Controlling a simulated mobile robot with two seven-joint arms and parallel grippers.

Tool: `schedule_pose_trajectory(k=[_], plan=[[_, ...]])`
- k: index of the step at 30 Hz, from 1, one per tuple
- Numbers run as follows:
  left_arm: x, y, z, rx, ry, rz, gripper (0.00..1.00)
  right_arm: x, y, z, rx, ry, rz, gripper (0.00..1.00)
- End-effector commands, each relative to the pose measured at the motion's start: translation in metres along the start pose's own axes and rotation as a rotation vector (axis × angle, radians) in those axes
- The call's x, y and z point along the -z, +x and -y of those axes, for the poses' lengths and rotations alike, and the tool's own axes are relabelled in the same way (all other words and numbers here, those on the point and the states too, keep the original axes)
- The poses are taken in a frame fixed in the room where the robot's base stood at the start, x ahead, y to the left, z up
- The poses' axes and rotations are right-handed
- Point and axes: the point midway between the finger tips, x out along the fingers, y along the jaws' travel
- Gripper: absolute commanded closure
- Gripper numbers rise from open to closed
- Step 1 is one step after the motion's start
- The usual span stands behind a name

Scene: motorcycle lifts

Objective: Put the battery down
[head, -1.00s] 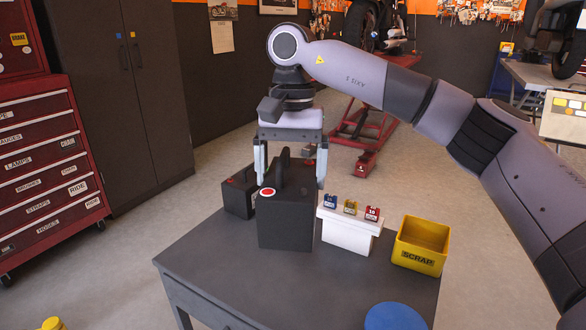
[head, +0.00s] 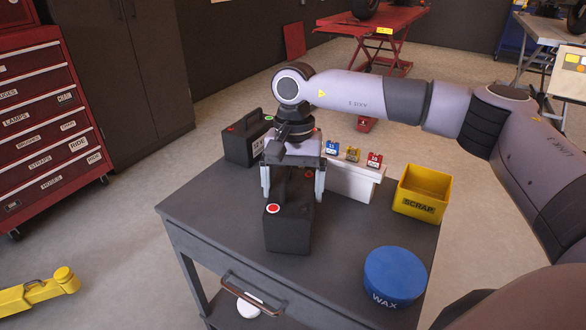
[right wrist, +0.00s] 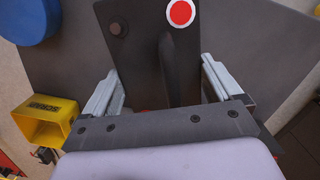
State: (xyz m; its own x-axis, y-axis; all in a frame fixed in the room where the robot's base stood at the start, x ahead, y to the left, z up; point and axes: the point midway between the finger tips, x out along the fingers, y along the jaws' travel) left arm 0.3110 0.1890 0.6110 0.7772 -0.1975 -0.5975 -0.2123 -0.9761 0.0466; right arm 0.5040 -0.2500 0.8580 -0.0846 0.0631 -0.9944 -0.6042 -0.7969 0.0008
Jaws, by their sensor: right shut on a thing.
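The black battery (head: 287,233) has a red round mark on top and stands upright over the grey table, near its middle. Its base looks at or very close to the tabletop; I cannot tell if it touches. My right gripper (head: 293,195) comes from above and is shut on the battery, one finger on each side. In the right wrist view the battery top (right wrist: 135,50), with its red disc and dark handle, lies between the fingers (right wrist: 160,88). My left gripper is not in view.
On the grey table (head: 200,205) are a second dark battery (head: 238,146) at the back left, a white stand (head: 352,183) with small coloured blocks, a yellow SCRAP bin (head: 422,193) and a blue WAX tin (head: 394,277). The table's left and front-left parts are clear.

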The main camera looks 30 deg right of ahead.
Motion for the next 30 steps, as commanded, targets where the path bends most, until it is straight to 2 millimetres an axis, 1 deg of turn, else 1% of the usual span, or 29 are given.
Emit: schedule_pose_trajectory(k=[4, 16, 17, 18, 25, 28, 30], plan=[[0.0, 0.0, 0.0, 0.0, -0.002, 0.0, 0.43, 0.001, 0.009, 0.001, 0.007, -0.001, -0.003, 0.93], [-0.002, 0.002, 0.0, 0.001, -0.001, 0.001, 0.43, 0.002, 0.013, 0.001, 0.007, -0.001, -0.003, 0.93], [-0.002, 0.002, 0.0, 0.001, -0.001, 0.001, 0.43, 0.002, 0.016, 0.0, 0.001, 0.0, 0.0, 0.01], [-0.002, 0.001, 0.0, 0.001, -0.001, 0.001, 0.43, 0.002, 0.015, 0.0, 0.001, 0.0, 0.0, 0.0], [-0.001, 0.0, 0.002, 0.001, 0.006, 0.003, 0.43, 0.002, 0.013, 0.0, 0.001, 0.0, -0.001, 0.0], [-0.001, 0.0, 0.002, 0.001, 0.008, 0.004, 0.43, 0.002, 0.006, 0.001, 0.003, 0.0, -0.002, 0.0], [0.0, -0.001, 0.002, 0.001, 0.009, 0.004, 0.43, 0.002, -0.005, 0.001, 0.004, 0.0, -0.003, 0.0]])
